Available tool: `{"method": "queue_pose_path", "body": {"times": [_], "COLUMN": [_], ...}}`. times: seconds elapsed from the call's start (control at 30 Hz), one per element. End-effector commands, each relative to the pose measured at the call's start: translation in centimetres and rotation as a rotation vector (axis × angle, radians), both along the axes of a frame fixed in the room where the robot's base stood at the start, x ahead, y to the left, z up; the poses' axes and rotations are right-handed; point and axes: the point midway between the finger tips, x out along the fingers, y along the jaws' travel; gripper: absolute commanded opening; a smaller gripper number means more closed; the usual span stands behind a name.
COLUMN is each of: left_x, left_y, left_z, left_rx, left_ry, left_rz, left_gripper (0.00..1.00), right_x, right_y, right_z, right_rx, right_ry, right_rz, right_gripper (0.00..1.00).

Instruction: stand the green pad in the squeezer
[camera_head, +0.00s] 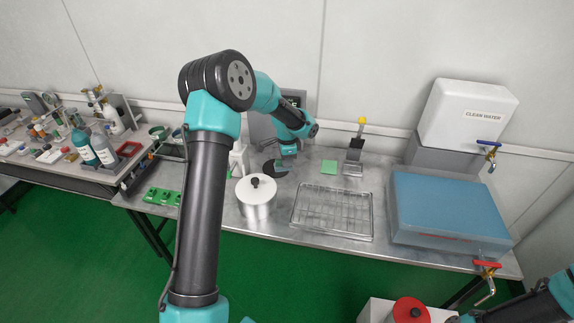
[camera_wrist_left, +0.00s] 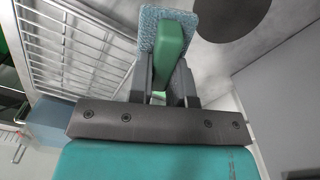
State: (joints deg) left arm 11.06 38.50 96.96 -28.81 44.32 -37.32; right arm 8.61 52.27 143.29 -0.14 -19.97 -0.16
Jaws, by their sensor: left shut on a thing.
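My left gripper (camera_head: 285,165) is low over the back of the steel table in the head view. In the left wrist view its fingers (camera_wrist_left: 163,88) are shut on the green pad (camera_wrist_left: 170,45), a green block with a blue-grey speckled face. In the head view I cannot make out the held pad at the gripper. A flat green square (camera_head: 329,167) lies on the table to the right of the gripper. An upright device with a yellow top and dark body (camera_head: 355,152), which may be the squeezer, stands further right, apart from the gripper. My right gripper is not in view.
A wire rack tray (camera_head: 332,212) lies in front of the green square. A white-lidded pot (camera_head: 256,194) stands left of the rack. A dark disc (camera_wrist_left: 230,15) lies beyond the gripper.

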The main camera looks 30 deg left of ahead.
Motion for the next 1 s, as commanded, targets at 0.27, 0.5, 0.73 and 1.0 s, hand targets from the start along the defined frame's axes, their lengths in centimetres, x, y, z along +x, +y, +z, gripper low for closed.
{"method": "queue_pose_path", "body": {"times": [0.27, 0.5, 0.73, 1.0], "left_x": [0.0, 0.0, 0.2, 1.2], "left_y": [0.0, 0.0, -1.0, -8.2], "left_z": [0.0, 0.0, 0.2, 1.5], "left_rx": [0.0, 0.0, -0.001, -0.011], "left_ry": [0.0, 0.0, -0.001, -0.002], "left_rz": [0.0, 0.0, 0.008, 0.097], "left_gripper": [0.0, 0.0, 0.0, 0.0], "right_x": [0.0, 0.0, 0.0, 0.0], "right_y": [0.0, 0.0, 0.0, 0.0], "right_z": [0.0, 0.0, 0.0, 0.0], "right_rx": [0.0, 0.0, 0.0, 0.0], "right_ry": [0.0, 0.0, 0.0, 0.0], "right_rz": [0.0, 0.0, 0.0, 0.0], "right_gripper": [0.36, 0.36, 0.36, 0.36]}}
